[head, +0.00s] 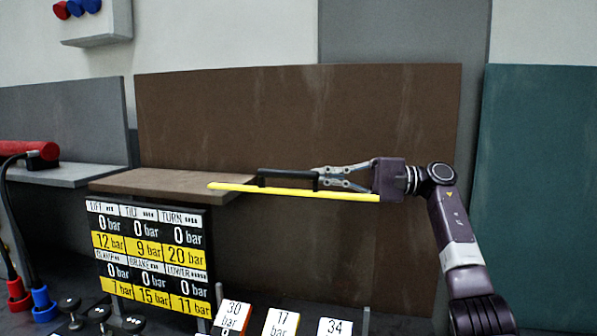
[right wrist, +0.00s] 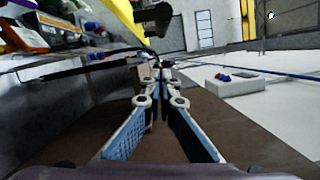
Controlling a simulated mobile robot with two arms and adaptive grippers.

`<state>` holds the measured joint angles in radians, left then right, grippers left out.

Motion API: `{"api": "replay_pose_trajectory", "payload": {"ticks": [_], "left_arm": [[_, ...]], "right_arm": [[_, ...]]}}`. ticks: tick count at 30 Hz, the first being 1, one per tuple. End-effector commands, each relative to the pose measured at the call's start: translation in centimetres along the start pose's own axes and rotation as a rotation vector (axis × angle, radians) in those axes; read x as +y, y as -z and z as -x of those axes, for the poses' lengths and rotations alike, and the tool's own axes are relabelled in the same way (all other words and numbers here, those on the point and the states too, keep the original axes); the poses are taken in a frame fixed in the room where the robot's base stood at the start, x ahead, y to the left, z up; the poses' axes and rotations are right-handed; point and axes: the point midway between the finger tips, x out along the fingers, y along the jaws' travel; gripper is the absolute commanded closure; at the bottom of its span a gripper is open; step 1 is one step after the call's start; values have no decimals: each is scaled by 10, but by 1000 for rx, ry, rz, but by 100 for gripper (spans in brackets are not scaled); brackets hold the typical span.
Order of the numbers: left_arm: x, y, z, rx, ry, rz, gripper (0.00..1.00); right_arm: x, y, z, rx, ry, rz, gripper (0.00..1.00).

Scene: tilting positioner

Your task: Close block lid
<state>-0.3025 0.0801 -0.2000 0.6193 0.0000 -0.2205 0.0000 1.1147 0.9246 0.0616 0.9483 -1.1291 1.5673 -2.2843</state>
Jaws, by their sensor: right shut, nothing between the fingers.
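A thin yellow plate (head: 290,191), seen edge-on, carries a black bar handle (head: 287,174) on its top. It looks like the block lid, but I cannot be sure. It lies almost level, tilting slightly down to the right. My right gripper (head: 322,178) comes in from the right, its fingertips at the handle's right end; I cannot tell whether they touch it. In the right wrist view the fingers (right wrist: 158,72) are together and empty, and a yellow part (right wrist: 124,22) shows above them. My left gripper is out of view.
A brown shelf (head: 165,183) and tall brown panel (head: 290,110) stand behind. A pressure display (head: 150,255) is below left, with numbered cards (head: 282,322) in front. A red cylinder (head: 28,149) and hoses are at the far left. A teal panel (head: 545,170) stands right.

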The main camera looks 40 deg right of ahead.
Motion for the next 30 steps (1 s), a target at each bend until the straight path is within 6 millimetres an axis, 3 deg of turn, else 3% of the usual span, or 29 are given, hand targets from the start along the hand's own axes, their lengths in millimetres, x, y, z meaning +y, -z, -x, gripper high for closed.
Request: {"api": "replay_pose_trajectory", "payload": {"ticks": [3, 6, 18, 30], "left_arm": [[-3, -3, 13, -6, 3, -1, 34], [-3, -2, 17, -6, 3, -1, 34], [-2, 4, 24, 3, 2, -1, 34], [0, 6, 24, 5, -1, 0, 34]], "right_arm": [[-3, -1, -29, -4, -1, -1, 100], [-2, -4, -44, -1, -1, 1, 100], [0, -35, -50, 1, -1, -2, 100], [0, -39, -50, 1, 1, -1, 100]]}}
